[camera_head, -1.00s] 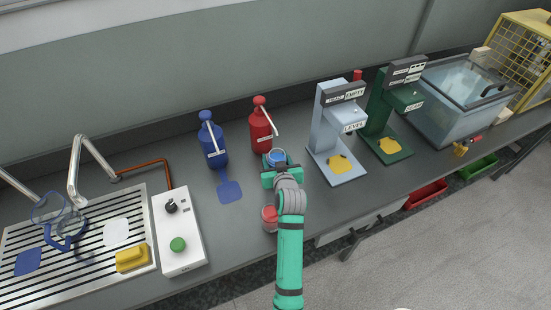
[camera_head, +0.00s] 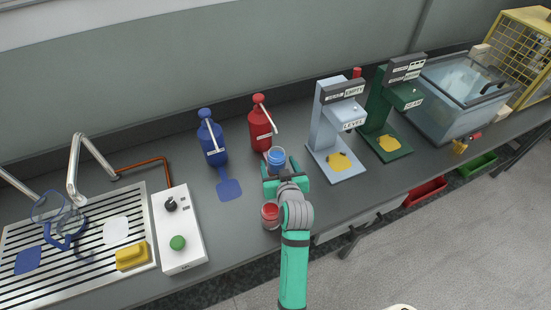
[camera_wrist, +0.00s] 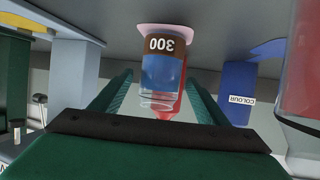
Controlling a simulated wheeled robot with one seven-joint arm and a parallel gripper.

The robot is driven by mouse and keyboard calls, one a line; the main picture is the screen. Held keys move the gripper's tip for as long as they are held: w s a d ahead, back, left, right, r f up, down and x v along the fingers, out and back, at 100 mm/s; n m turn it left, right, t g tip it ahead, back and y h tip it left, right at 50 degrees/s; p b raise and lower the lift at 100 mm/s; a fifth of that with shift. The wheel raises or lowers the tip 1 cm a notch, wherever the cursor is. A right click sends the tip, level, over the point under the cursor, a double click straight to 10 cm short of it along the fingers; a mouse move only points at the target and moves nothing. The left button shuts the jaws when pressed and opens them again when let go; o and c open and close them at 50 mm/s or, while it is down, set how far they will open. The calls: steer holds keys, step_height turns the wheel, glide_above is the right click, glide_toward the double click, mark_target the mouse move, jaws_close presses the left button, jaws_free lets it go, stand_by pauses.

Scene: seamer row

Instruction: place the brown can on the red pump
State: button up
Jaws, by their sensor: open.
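The brown can (camera_wrist: 160,46) is a clear can with a brown band marked 300 and blue contents. In the upside-down wrist view it stands upright on a pink pad (camera_wrist: 183,35). In the head view it shows as a blue-topped can (camera_head: 277,157) in front of the red pump (camera_head: 261,128). The pump's red body also shows behind the can in the wrist view (camera_wrist: 171,105). My gripper (camera_head: 279,172) is open, just on the near side of the can, its fingers pointing toward it.
A can with red contents (camera_head: 270,216) stands close to the left of my wrist. The blue pump (camera_head: 212,140) with its blue pad (camera_head: 229,190) is left. The grey LEVEL stand (camera_head: 325,125) and green stand (camera_head: 378,110) are right. A white control box (camera_head: 180,225) is further left.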

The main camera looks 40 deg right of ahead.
steer(key=v, duration=0.5)
steer(key=shift+s+a+r, duration=0.1)
steer(key=shift+s+a, duration=0.1)
steer(key=shift+s, duration=0.15)
stand_by(0.3)
